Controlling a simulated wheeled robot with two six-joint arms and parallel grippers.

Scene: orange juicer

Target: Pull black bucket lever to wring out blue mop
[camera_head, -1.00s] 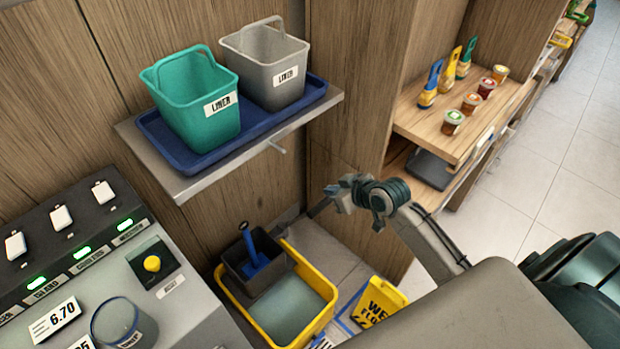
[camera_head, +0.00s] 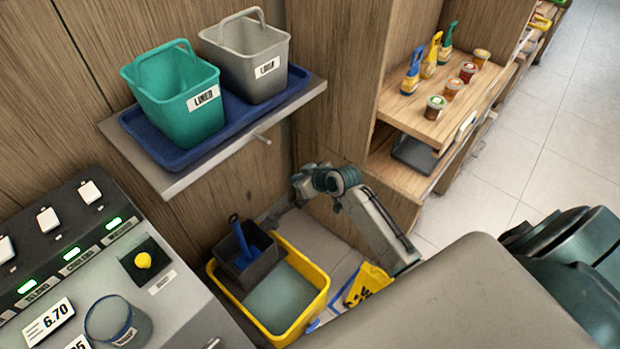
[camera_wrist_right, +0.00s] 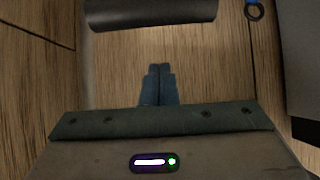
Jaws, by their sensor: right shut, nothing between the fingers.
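The blue mop (camera_head: 241,243) stands tilted in the dark wringer box (camera_head: 250,266) on the yellow bucket (camera_head: 300,326). A dark bar, apparently the black lever (camera_head: 267,220), rises beside the wringer's right rear corner; it blends with my gripper there. My right gripper (camera_head: 284,207) is just right of and behind the wringer, by the wooden wall. In the right wrist view its fingers (camera_wrist_right: 158,84) are together with nothing between them. A dark cylinder (camera_wrist_right: 150,13), possibly the lever's grip, lies beyond the fingertips, apart from them. My left gripper is out of view.
A shelf (camera_head: 180,187) with a blue tray, a teal bucket (camera_head: 180,105) and a grey bucket (camera_head: 250,65) overhangs behind. The counter (camera_head: 185,315) is at left.

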